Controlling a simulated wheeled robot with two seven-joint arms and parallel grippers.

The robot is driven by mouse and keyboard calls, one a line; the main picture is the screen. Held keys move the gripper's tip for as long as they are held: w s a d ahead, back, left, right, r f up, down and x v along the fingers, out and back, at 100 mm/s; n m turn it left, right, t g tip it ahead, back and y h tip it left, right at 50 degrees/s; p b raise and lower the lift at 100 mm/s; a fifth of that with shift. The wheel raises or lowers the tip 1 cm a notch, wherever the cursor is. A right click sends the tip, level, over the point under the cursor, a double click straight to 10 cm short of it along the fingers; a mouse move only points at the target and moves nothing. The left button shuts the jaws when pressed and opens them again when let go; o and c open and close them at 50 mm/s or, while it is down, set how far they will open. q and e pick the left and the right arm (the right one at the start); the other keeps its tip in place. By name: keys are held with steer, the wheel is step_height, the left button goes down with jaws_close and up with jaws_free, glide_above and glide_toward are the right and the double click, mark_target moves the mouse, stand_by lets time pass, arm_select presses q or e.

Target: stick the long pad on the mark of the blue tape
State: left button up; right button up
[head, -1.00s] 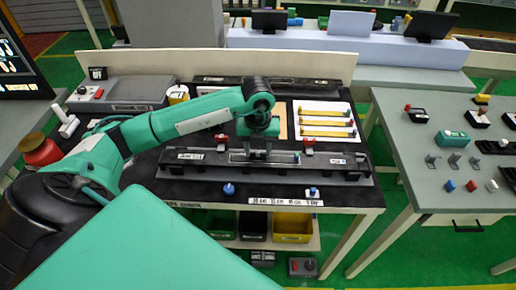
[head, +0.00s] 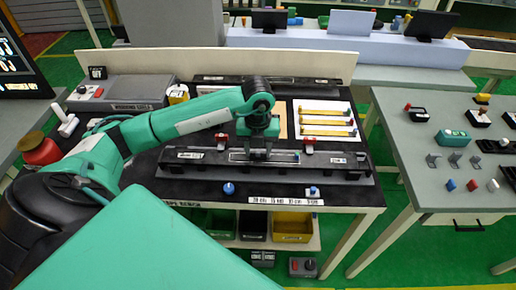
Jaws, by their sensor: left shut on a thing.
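My left gripper (head: 257,152) points down over the long black trim piece (head: 205,157) on the table. It is shut on a thin, long pad (head: 280,157), which lies lengthwise along the trim, at or just above its surface. I cannot tell whether the pad touches the trim. A small blue spot, perhaps the blue tape (head: 297,154), shows at the pad's right end. The gripper fingers hide the pad's middle. My right gripper is not in view.
Red clamps (head: 308,146) stand behind the trim. A white board (head: 325,120) with several yellow strips lies at the back right. Blue knobs (head: 229,188) and a length label strip (head: 285,201) are in front. Bins (head: 293,226) sit below. A grey side table (head: 400,125) stands right.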

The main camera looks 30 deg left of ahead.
arm_select(q)
steer(key=o, duration=0.9)
steer(key=shift+o, duration=0.2)
step_height(320, 180, up, 14)
steer(key=b, duration=0.2)
steer(key=shift+f, duration=0.15)
